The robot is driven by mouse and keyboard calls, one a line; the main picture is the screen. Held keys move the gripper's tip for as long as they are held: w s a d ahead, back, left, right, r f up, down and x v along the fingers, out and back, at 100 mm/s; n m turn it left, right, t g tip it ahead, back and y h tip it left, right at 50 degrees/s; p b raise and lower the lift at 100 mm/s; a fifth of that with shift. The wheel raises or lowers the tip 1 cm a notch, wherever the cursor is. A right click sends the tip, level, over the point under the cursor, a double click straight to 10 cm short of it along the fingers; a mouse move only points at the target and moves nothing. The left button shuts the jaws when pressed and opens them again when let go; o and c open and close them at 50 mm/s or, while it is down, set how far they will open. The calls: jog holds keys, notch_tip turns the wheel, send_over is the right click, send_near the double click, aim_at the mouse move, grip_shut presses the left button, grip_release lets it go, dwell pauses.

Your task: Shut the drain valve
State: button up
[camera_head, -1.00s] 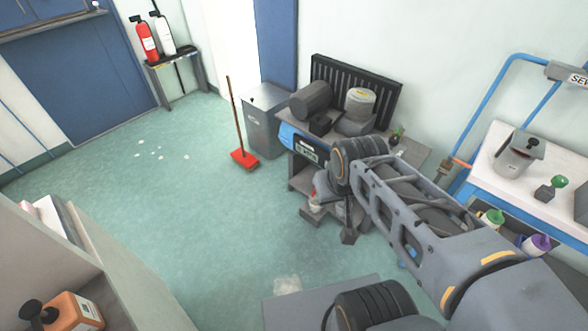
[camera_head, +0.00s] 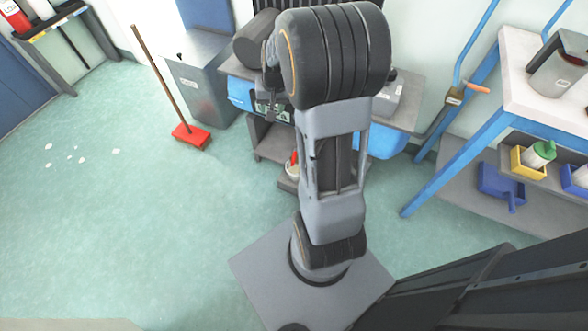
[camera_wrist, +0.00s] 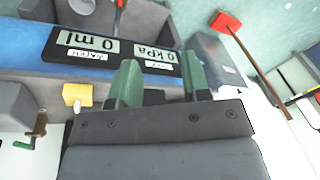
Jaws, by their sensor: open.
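My gripper (camera_wrist: 158,82) shows in the wrist view as two green fingers, apart and with nothing between them. They lie over the front edge of a blue-fronted machine, just beside its black display panel (camera_wrist: 118,47), which reads 0 ml and 0 kPa upside down. A small red part on a grey stem (camera_wrist: 121,4) shows beyond the panel at the top edge; I cannot tell whether it is the drain valve. A red part (camera_head: 294,159) shows low beneath the machine.
A yellow block (camera_wrist: 78,95) and a green-handled crank (camera_wrist: 30,135) are beside the fingers. A grey bin (camera_head: 205,80) and red broom (camera_head: 191,136) stand left. A blue-legged bench (camera_head: 470,140) stands right, near a pipe fitting with an orange lever (camera_head: 478,88). The left floor is mostly clear.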

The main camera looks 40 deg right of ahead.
jog(key=w+d+f+m+b, duration=0.1)
jog(key=d+f+b, duration=0.15)
jog(key=f, duration=0.45)
jog(key=w+d+f+m+b, duration=0.15)
jog(key=d+f, duration=0.25)
jog(key=f, duration=0.4)
jog(key=m+b, duration=0.2)
jog(key=b, duration=0.4)
send_near(294, 159)
jog(key=shift+g+y, duration=0.3)
jog(key=f+b, duration=0.1)
jog(key=f, duration=0.2)
jog(key=w+f+b, duration=0.1)
jog(key=f+b, duration=0.1)
jog(key=f, duration=0.1)
jog(key=w+f+b, duration=0.1)
jog(key=f, duration=0.1)
jog(key=shift+a+f+b, duration=0.25)
jog(key=shift+f+b, duration=0.05)
jog(key=shift+f, duration=0.1)
jog(key=shift+c, duration=0.2)
grip_shut()
